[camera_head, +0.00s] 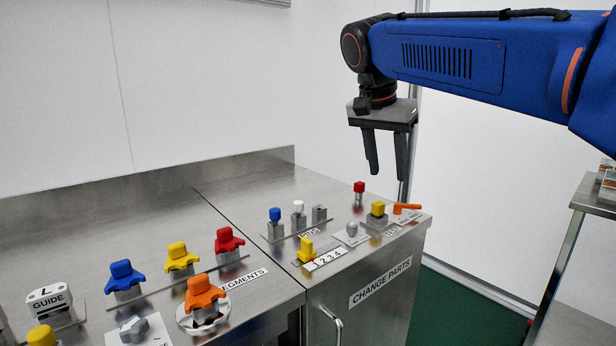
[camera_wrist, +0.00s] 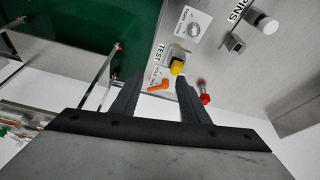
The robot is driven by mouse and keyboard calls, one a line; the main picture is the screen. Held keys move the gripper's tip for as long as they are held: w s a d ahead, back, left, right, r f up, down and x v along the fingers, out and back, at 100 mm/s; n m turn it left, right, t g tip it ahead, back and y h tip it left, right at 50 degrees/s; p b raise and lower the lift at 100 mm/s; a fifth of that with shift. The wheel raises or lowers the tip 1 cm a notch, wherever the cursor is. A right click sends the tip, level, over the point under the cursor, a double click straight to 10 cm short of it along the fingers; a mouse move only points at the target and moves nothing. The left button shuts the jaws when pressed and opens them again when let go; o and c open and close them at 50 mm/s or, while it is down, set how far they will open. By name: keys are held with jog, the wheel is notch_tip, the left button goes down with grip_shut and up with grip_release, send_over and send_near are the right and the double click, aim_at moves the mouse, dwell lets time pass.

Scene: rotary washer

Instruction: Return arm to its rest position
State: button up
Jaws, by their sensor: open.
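My gripper (camera_head: 387,172) hangs from my blue arm, fingers pointing down, above the right end of the steel change parts bench (camera_head: 290,185). The fingers are apart and nothing shows between them in the head view. In the wrist view my gripper (camera_wrist: 154,88) also shows two separate fingers. Beyond them are a yellow-topped part (camera_wrist: 177,67), an orange lever (camera_wrist: 158,85) and a red-topped part (camera_wrist: 204,97) on the bench. No fingertip appears to touch anything.
Blue (camera_head: 275,215), white (camera_head: 298,207) and red (camera_head: 359,188) topped pins stand on the bench. Segments with blue, yellow, red and orange knobs stand at the left. A metal table (camera_head: 578,215) stands at the right. White walls rise behind.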

jog(key=s+d+f+n+y, duration=0.1)
jog(key=s+d+f+n, duration=0.2)
jog(key=s+f, duration=0.5)
jog(key=s+d+f+n+t+y, duration=0.1)
jog(key=s+d+f+n, duration=0.1)
jog(key=s+f, duration=0.7)
jog(key=s+d+f+n+y, duration=0.1)
jog(key=s+d+f+n, duration=0.2)
jog(key=s+f, duration=0.5)
notch_tip(320, 180, down, 4)
jog(key=shift+s+d+n+t, duration=0.15)
jog(key=shift+d+n+t, duration=0.15)
jog(key=shift+n+t, duration=0.1)
